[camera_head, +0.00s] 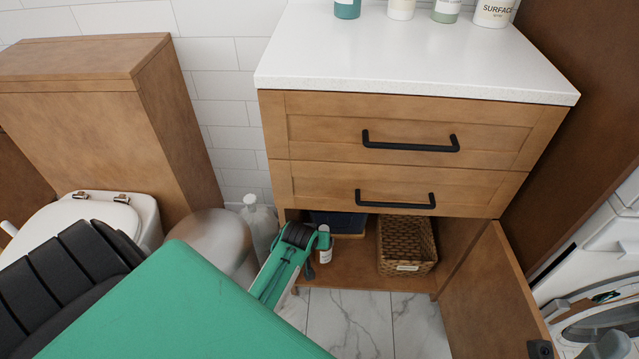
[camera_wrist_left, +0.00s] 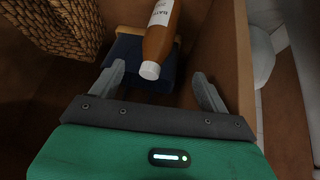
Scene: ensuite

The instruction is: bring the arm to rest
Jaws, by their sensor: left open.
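My left arm comes in from the left in the head view. My left gripper (camera_head: 318,245) is at the front of the open cabinet (camera_head: 350,275), under the drawers. In the left wrist view its two grey fingers (camera_wrist_left: 157,74) are spread wide. A brown bottle (camera_wrist_left: 160,35) with a white cap and white label lies beyond the fingertips, its cap towards the camera; I cannot tell whether a finger touches it. My right gripper is not clearly in view.
A woven basket (camera_head: 407,245) stands right in the cabinet, and a dark blue bin (camera_head: 340,221) sits behind the gripper. The open cabinet door (camera_head: 498,295) stands at the right. Several bottles stand on the white countertop (camera_head: 410,60). A toilet (camera_head: 85,215) is at left, a washer (camera_head: 600,270) at right.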

